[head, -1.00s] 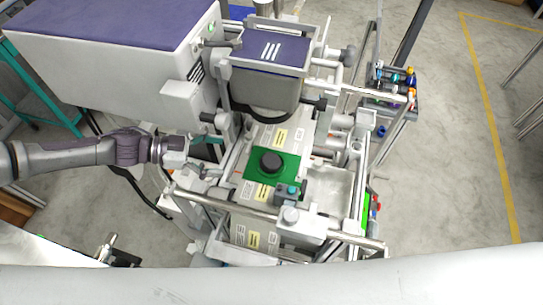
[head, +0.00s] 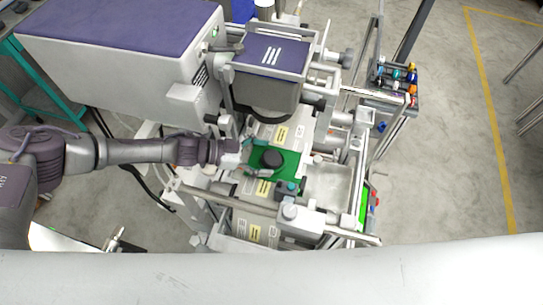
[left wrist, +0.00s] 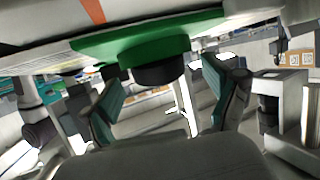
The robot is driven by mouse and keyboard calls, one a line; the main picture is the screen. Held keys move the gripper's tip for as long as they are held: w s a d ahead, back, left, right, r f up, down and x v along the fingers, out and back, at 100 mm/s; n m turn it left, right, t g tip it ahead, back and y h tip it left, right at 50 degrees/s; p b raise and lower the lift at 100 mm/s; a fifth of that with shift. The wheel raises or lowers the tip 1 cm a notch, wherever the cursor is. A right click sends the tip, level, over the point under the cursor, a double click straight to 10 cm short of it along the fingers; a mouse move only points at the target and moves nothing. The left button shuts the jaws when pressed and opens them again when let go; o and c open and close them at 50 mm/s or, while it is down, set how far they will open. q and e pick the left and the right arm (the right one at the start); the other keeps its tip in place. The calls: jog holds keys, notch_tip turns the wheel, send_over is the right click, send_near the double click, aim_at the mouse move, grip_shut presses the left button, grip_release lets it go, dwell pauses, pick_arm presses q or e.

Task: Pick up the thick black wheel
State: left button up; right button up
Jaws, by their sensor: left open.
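The thick black wheel (head: 272,158) lies on a green mat (head: 291,170) on the machine's bed, in the middle of the head view. It also shows in the left wrist view (left wrist: 160,73), against the green surface and just beyond my fingers. My left gripper (head: 256,158) is open at the wheel's left side, with its teal finger pads toward the wheel. In the left wrist view the two fingers (left wrist: 165,103) stand apart with nothing between them, and the wheel is ahead of the gap. I cannot tell whether a finger touches the wheel. My right gripper is not in view.
A purple-topped machine head (head: 270,55) stands behind the mat, and a large purple-topped box (head: 120,35) is at the upper left. A metal rail (head: 235,200) runs in front of the mat. A rack of coloured bottles (head: 394,78) is at the right.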

pick_arm(q)
jog(key=shift+a, duration=0.1)
jog(key=c, duration=1.4)
